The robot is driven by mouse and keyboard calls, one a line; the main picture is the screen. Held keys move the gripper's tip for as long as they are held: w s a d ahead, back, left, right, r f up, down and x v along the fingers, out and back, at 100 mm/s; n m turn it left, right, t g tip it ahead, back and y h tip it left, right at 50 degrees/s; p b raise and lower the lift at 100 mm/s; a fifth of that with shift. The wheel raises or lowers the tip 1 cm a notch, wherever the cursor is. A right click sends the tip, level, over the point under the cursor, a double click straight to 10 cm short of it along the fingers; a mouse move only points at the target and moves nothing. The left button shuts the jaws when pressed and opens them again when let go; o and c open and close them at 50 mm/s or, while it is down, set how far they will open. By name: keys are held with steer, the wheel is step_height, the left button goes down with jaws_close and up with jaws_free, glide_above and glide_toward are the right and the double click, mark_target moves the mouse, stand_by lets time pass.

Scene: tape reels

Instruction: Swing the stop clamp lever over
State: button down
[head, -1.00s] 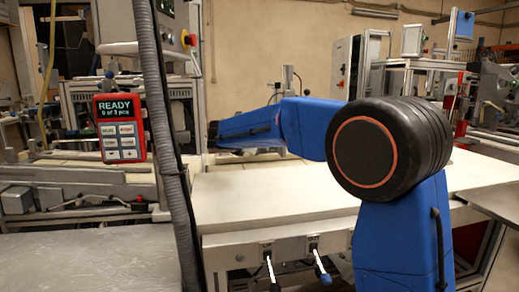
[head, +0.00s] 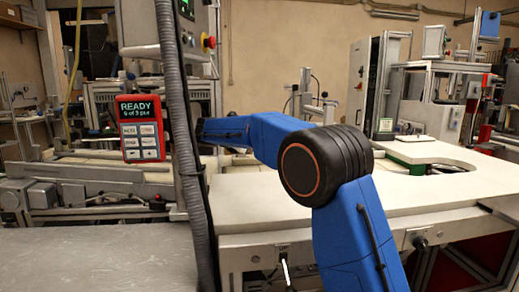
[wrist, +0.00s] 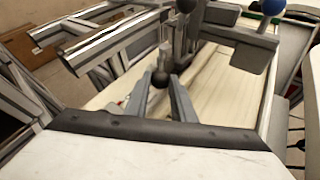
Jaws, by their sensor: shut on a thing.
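In the wrist view my gripper (wrist: 157,90) has its two grey fingers on either side of a black ball knob (wrist: 160,79), shut on it. The knob appears to be the end of the stop clamp lever; its shaft is mostly hidden behind the knob and fingers. The grey metal stop assembly (wrist: 208,32) stands just beyond, over a pale conveyor bed or table. In the head view the fingers and the knob are hidden behind the grey corrugated hose (head: 187,130) and the machine; only my blue arm shows.
Another black ball (wrist: 186,5) and a blue ball (wrist: 272,6) sit on the assembly above. Metal rails (wrist: 110,40) lie at left. In the head view a red control panel (head: 141,128) reads READY. A white worktop (head: 270,198) lies below my arm.

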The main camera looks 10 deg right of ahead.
steer(key=shift+w+a+r, duration=0.1)
steer(key=shift+w+r, duration=0.05)
steer(key=shift+w, duration=0.15)
steer(key=c, duration=1.8)
jaws_free()
steer(key=shift+w, duration=0.1)
step_height(320, 180, up, 10)
